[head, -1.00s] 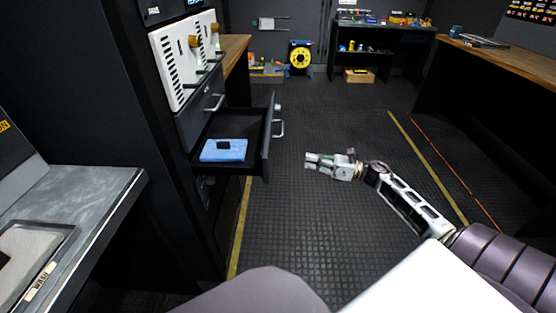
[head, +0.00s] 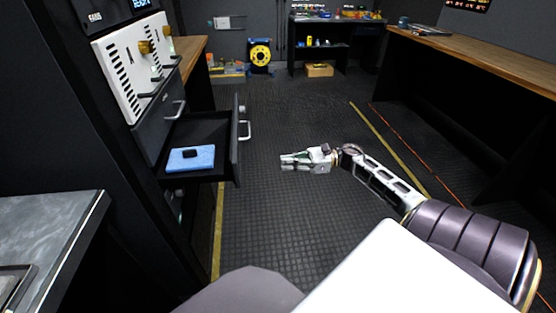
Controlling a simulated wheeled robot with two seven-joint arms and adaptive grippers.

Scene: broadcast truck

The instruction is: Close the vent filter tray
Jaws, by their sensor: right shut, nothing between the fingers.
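A dark tray drawer (head: 236,150) stands pulled out to the right from the black cabinet at left, below white vented panels. Its front carries a metal handle (head: 244,124). My right gripper (head: 283,161) is shut and empty. In the picture it is right of the drawer front, apart from it, pointing left toward it. My left gripper is not in view.
White vented panels (head: 120,75) with brass knobs sit above the drawer. A grey counter (head: 60,225) is at lower left. A long wooden bench (head: 480,60) runs along the right. The dark floor (head: 290,210) between is clear.

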